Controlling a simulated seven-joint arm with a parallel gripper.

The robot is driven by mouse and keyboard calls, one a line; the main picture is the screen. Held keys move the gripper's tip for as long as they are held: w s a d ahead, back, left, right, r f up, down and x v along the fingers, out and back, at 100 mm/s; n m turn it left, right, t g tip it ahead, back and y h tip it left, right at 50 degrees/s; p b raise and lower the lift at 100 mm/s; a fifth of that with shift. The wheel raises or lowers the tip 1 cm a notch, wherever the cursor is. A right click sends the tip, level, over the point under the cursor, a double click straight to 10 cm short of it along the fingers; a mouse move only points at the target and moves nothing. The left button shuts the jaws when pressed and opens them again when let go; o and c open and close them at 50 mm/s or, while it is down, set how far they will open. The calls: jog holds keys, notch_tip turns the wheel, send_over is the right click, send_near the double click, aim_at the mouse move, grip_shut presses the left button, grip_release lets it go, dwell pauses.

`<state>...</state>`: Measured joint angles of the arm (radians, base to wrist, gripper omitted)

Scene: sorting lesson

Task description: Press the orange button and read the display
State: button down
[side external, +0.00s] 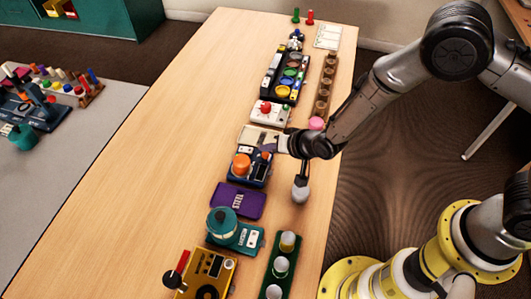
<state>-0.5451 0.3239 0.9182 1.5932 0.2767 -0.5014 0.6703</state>
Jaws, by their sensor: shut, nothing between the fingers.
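The orange button (242,160) is a rounded dome on the left side of a dark blue box (234,179) near the middle of the table. A small dark panel, which looks like the display (262,168), is on the box to the right of the button. Any reading on it is too small to make out. My gripper (268,149) is shut and empty. It is close to the box, up and to the right of the button in the picture. I cannot tell whether its fingertips touch the box. The gripper partly covers the box's far side.
A white box with a red button (267,108) stands behind. A purple tray (237,201), a teal device (247,237) and a yellow device with a red lever (208,272) stand in front. A brown rack (327,85) is to the right. The table's left side (150,180) is clear.

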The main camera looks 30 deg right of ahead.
jog(key=shift+f, duration=0.25)
dwell(0.3)
jog(key=shift+f, duration=0.2)
jog(key=shift+f, duration=0.5)
dwell(0.9)
jog(key=shift+r, duration=0.9)
notch_tip(320, 180, up, 5)
dwell(0.5)
dwell(0.6)
